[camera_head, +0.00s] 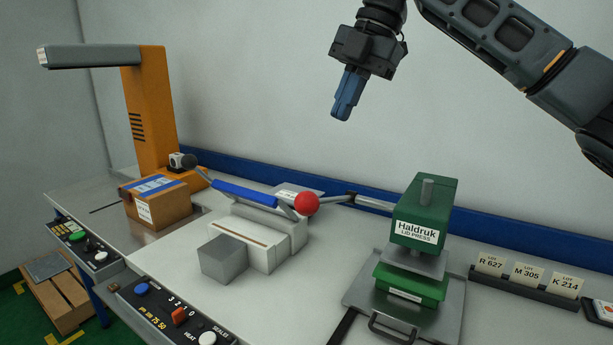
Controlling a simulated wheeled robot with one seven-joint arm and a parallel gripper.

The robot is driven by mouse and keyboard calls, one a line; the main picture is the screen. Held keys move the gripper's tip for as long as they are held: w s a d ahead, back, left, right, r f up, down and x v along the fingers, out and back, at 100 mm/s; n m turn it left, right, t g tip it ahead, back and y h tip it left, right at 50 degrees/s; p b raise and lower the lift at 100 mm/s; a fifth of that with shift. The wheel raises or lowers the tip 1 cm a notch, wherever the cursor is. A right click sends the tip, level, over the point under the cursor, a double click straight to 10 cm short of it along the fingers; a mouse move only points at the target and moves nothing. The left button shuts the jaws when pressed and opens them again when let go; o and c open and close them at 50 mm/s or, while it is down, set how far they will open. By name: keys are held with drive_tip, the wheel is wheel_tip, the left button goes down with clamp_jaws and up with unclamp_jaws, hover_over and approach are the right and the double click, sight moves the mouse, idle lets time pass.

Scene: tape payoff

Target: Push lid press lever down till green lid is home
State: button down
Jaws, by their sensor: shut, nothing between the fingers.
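The lid press (417,230) is a green block marked "Haldruk" at the right of the bench. Its lever (372,202) is a metal rod reaching left to a red ball knob (306,204), which appears close to the sealer. Under the press's grey plate (414,262) sits a green container with a pale label; its upper green part, seemingly the green lid (384,276), is close beneath the plate. I cannot tell whether the lid is seated. My gripper (342,114) is shut and empty, pointing down, high above the knob and lever and apart from them.
A sealer (262,235) with a blue-gripped arm stands left of the press. A cardboard box (156,203) sits by an orange post (155,110). A metal tray (365,300) with a handle lies under the press. Lot cards (525,273) stand at right. Air around my gripper is clear.

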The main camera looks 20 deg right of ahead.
drive_tip(key=shift+s+d+r, duration=0.1)
drive_tip(key=shift+d+r, duration=0.15)
drive_tip(key=shift+r, duration=0.1)
drive_tip(key=shift+f, duration=0.1)
drive_tip(key=p+x, duration=0.2)
drive_tip(key=x, duration=1.2)
drive_tip(key=shift+d, duration=0.1)
